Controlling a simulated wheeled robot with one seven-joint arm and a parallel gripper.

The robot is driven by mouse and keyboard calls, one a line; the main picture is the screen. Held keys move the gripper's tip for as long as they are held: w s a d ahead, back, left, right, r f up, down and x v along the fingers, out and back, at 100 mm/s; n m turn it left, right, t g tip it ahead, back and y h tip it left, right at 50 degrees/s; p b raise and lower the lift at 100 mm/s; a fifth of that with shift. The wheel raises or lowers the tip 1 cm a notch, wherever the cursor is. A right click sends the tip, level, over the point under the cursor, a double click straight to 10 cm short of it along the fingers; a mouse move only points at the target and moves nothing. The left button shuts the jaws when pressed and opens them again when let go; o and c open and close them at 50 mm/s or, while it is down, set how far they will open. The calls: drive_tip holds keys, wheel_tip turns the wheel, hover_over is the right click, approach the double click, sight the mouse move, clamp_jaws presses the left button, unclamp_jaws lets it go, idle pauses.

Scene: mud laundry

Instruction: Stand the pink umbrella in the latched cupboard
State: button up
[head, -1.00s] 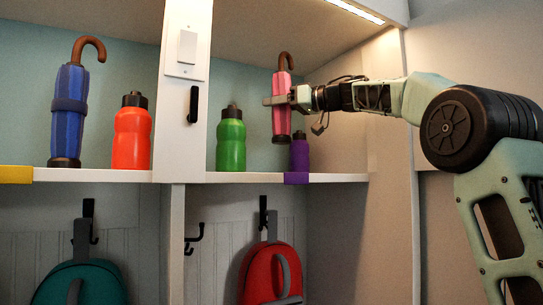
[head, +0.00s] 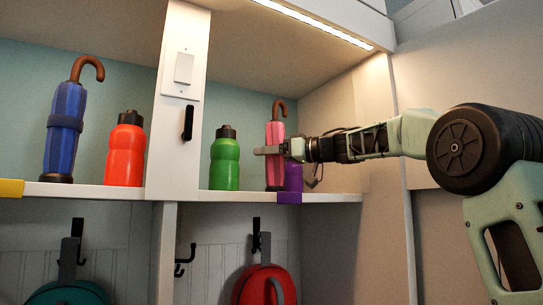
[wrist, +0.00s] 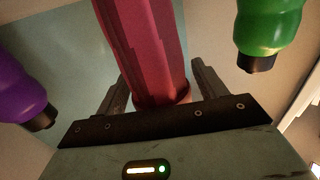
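The pink umbrella (head: 275,172) with its brown hooked handle is upright in the right bay of the open shelf (head: 340,197). Its foot is at about the shelf's level; I cannot tell if it touches. My gripper (head: 272,150) is shut around the middle of the umbrella, reaching in from the right. No latched cupboard can be made out.
A green bottle (head: 224,163) stands left of the umbrella, and a purple bottle (head: 294,178) close at its right, partly hidden. Beyond a white post (head: 180,130) are an orange bottle (head: 125,155) and a blue umbrella (head: 64,140). Backpacks hang below.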

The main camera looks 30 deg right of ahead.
drive_tip(key=b+v, duration=0.3)
drive_tip(key=v, duration=0.9)
drive_tip(key=shift+b, duration=0.35)
